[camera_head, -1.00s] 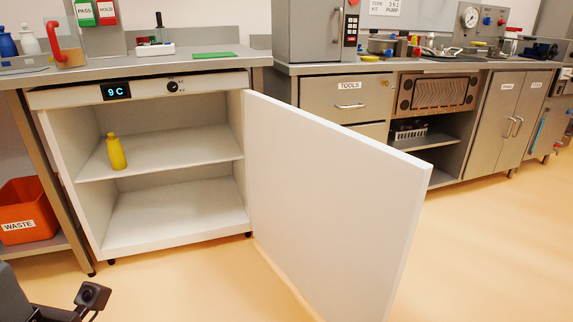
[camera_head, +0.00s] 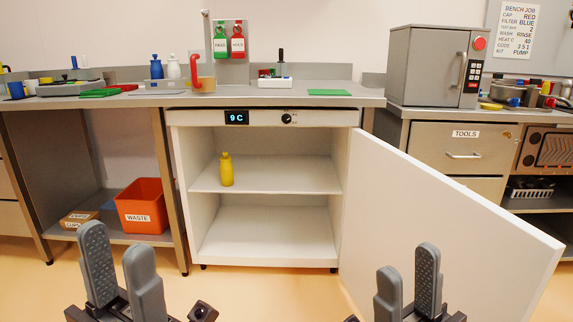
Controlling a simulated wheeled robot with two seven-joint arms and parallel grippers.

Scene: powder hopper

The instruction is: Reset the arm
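My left gripper (camera_head: 122,272) stands at the lower left of the head view, fingers pointing up and apart, with nothing between them. My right gripper (camera_head: 408,285) stands at the lower right, in front of the open cabinet door. Its two fingers show a gap and hold nothing. Both grippers are clear of the furniture, as far as the view shows. The white cabinet (camera_head: 265,222) has its door (camera_head: 440,220) swung open to the right. A yellow bottle (camera_head: 226,170) stands upright on its upper shelf.
An orange waste bin (camera_head: 142,203) and a cups box (camera_head: 80,219) sit on the low shelf at left. The counter above holds bottles, a red-handled item (camera_head: 195,72) and a green mat (camera_head: 328,92). A grey oven (camera_head: 432,68) stands at right. Floor shows before the cabinet.

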